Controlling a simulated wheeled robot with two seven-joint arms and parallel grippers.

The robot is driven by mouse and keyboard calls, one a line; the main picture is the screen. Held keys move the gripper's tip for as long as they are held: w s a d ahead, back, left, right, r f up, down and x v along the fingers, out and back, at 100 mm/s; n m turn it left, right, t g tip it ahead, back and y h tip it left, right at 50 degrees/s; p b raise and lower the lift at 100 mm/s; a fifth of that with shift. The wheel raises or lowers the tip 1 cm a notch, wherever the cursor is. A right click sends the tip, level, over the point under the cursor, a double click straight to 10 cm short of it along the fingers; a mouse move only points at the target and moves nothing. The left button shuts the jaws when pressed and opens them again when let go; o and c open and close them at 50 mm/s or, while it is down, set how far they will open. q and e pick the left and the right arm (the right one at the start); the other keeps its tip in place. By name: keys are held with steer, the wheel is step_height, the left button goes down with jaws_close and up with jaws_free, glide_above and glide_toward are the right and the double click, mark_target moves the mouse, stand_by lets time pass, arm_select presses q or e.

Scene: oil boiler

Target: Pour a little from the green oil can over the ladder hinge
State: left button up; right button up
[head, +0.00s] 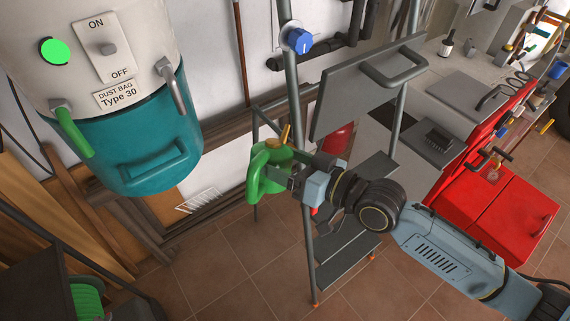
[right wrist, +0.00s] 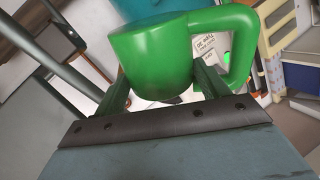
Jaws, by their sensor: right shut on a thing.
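The green oil can (head: 270,163) has a yellow-brown spout (head: 285,134) pointing up and a handle on its left side. It also fills the upper middle of the right wrist view (right wrist: 152,62), between the two fingers. My right gripper (head: 290,178) is shut on the can's body and holds it in the air beside the ladder (head: 307,225). The can looks roughly upright. I cannot make out the hinge for certain. My left gripper is not in view.
A teal dust bag drum (head: 150,140) hangs at the upper left. A grey panel with a handle (head: 365,85) is at the ladder's top. A red toolbox (head: 500,205) and a grey bench (head: 455,85) stand to the right. Tiled floor (head: 245,255) is open below the can.

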steer(key=shift+s+f, duration=0.1)
steer(key=shift+f, duration=0.1)
steer(key=shift+b, duration=0.3)
step_height(320, 180, down, 2)
steer(key=n+b, duration=0.2)
steer(key=shift+t+b, duration=0.3)
steer(key=shift+f+n+b, duration=0.1)
steer(key=shift+n+b, duration=0.2)
steer(key=shift+w+d+n+y+b, duration=0.1)
steer(key=shift+w+n+y+b, duration=0.15)
steer(key=shift+n+y+b, duration=0.35)
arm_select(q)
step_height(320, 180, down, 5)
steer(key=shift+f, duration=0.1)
arm_select(e)
steer(key=shift+r, duration=0.25)
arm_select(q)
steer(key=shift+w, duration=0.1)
arm_select(e)
steer(key=shift+t+h, duration=0.3)
